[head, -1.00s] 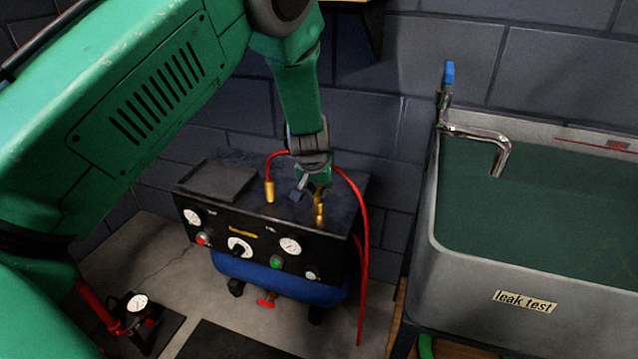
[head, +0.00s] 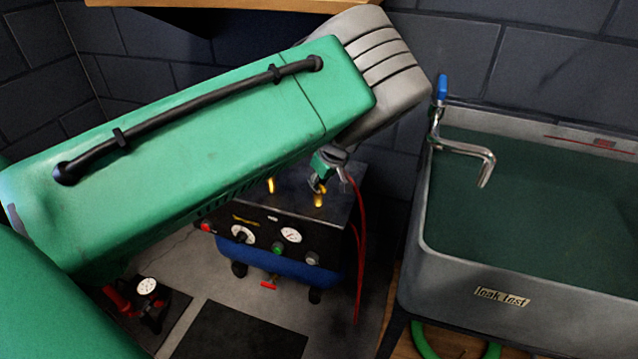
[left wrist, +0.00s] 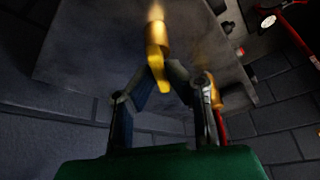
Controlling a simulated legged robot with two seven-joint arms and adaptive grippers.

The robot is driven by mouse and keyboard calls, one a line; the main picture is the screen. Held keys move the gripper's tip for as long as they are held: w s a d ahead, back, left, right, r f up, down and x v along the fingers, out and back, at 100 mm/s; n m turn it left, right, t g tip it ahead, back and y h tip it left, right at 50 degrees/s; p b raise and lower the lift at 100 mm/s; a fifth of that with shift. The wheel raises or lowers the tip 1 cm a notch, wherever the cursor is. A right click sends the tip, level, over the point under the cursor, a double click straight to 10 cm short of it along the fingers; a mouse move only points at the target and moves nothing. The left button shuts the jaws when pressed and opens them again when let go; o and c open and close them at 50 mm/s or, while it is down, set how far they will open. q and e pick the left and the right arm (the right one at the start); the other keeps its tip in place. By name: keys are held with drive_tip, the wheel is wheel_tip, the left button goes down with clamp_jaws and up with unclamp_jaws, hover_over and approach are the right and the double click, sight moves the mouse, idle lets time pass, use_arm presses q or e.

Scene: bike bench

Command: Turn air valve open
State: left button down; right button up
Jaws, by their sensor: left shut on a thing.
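The black-topped compressor (head: 290,228) has brass fittings on its top. A brass valve (head: 319,199) stands near the right part of the top, under my left gripper (head: 320,184). In the left wrist view the brass valve (left wrist: 155,30) has a yellow lever (left wrist: 158,70). My left gripper (left wrist: 160,72) has its fingertips closed around that lever. The arm hides part of the compressor's top in the head view. My right gripper does not show.
A second brass fitting (head: 271,186) and a red hose (head: 357,240) are close to the gripper. A leak test sink (head: 480,283) with a tap (head: 465,150) stands at right. A gauge pump (head: 147,295) and a dark mat (head: 238,332) are on the floor.

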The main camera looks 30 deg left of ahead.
use_arm(q)
drive_tip(key=n, duration=0.1)
drive_tip(key=n+g+b, duration=0.1)
drive_tip(key=n+b, duration=0.1)
drive_tip(key=shift+w+d+f, duration=0.15)
drive_tip(key=shift+f, duration=0.1)
drive_tip(key=shift+n+g+b, duration=0.5)
drive_tip(key=shift+n+b, duration=0.05)
drive_tip(key=shift+n, duration=0.55)
drive_tip(key=shift+r, duration=0.1)
drive_tip(key=c, duration=1.6)
unclamp_jaws()
drive_tip(key=shift+w, duration=0.1)
drive_tip(key=shift+r, duration=0.1)
